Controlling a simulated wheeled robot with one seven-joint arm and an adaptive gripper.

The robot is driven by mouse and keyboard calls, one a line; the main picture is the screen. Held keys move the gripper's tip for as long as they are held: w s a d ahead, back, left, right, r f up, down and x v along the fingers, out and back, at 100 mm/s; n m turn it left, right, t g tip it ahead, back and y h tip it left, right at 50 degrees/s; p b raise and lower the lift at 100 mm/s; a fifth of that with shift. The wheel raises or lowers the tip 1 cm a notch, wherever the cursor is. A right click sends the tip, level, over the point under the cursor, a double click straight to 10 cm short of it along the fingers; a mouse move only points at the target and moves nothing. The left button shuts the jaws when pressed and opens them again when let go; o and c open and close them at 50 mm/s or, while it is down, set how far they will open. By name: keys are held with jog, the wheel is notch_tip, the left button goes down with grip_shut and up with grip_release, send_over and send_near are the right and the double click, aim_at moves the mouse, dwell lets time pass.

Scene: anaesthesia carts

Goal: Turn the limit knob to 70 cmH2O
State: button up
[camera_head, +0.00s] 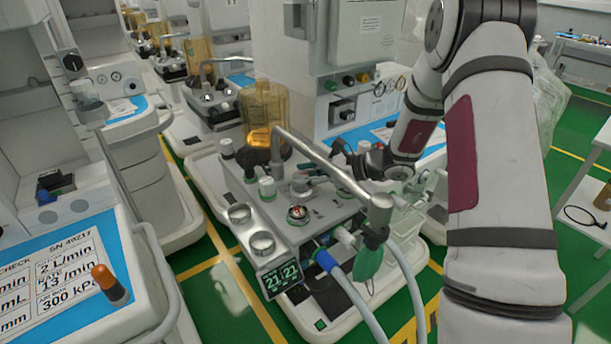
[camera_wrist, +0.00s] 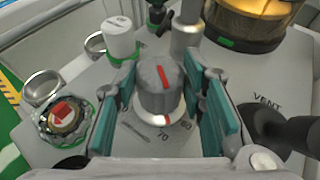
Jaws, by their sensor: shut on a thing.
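In the wrist view the limit knob (camera_wrist: 158,92) is a grey, ribbed, upright knob with a red line on top. A small red mark also shows low on its near side, close to the printed 70 on the panel. The rest of the scale is hidden. My gripper (camera_wrist: 160,100) is shut on the knob, with a teal-padded finger on each side. In the head view my gripper (camera_head: 312,171) is over the panel, partly behind the metal arm, and the knob is hard to make out.
In the wrist view a round dial with a red centre (camera_wrist: 62,115) and a white knob (camera_wrist: 120,38) are to the left. A dark post (camera_wrist: 275,128) stands close on the right. In the head view a metal arm (camera_head: 330,168) crosses the panel, with an amber canister (camera_head: 264,112) behind.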

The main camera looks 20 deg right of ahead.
jog(key=shift+a+m+t+h+b, duration=0.1)
jog(key=shift+m+t+h+b, duration=0.25)
jog(key=shift+m+t+h, duration=0.8)
jog(key=shift+s, duration=0.1)
jog(key=o, duration=1.2)
jog(key=v, duration=1.2)
jog(key=shift+d, duration=0.2)
